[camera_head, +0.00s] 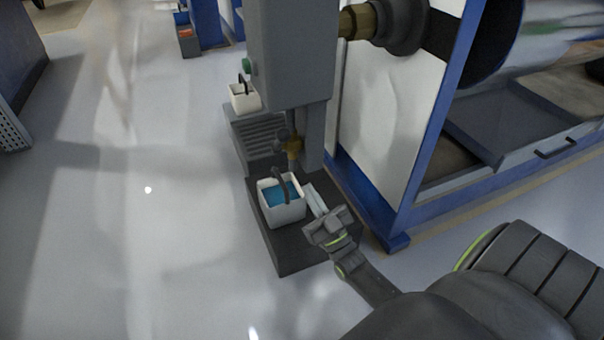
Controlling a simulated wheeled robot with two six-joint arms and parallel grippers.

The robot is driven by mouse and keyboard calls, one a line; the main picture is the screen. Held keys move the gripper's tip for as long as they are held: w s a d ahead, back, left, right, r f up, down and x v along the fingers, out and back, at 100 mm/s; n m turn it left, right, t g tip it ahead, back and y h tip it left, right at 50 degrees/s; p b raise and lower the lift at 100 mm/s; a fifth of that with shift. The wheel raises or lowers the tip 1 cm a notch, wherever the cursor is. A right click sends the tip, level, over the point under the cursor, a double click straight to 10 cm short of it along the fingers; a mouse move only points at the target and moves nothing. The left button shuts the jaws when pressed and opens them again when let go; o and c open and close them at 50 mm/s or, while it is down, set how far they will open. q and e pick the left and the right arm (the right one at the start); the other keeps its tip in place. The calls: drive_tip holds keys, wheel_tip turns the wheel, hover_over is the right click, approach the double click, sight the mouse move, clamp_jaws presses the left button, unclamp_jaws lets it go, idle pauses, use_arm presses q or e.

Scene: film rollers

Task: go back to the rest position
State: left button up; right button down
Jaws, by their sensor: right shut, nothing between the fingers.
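My right gripper (317,201) is shut and empty. It is close to the right side of a white bucket (283,213) holding blue liquid (279,194). I cannot tell whether the fingers touch the bucket. My right arm reaches in from the lower right. My left gripper is not in view.
A grey cabinet (290,55) stands behind the bucket. A second white bucket (244,97) sits on a slatted grey stand (257,136) farther back. A blue-framed machine (397,235) with a large roller (545,45) is on the right. Open floor (150,240) lies to the left.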

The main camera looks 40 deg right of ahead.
drive_tip(key=shift+v, duration=1.4)
